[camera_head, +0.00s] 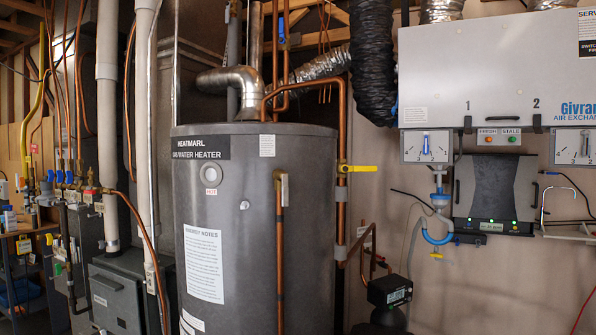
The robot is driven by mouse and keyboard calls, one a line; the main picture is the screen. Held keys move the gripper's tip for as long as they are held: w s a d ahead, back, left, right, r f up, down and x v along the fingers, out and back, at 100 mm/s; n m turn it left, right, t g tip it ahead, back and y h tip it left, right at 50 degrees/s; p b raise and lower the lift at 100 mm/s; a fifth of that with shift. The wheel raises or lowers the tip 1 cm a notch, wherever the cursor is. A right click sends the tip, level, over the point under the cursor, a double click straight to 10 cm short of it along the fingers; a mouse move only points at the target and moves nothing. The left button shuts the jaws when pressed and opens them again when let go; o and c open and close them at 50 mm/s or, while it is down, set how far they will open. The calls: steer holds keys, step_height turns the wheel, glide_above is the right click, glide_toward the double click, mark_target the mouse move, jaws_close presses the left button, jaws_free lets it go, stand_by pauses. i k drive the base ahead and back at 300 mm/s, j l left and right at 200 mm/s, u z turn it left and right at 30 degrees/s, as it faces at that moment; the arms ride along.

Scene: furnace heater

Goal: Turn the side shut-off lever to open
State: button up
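A yellow lever (358,169) sits on the vertical copper pipe (342,215) along the right side of the grey water heater (255,240). The lever lies level, across the pipe, and points right. It looks like the side shut-off lever, but no label on it can be read. A small yellow handle (437,255) also hangs under the blue-banded pipe fitting at the right, and another small yellow lever (48,239) shows at the far left. My gripper is not in view, and nothing visibly touches any lever.
The air exchanger (475,70) hangs on the right wall, above a dark control unit (495,190). A black device (390,290) with a lit display stands low, right of the heater. Pipes and several valves (75,185) crowd the left. Bare wall (380,200) lies right of the yellow lever.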

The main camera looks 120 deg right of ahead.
mark_target(345, 169)
steer(key=z, duration=4.8)
steer(key=i, duration=0.25)
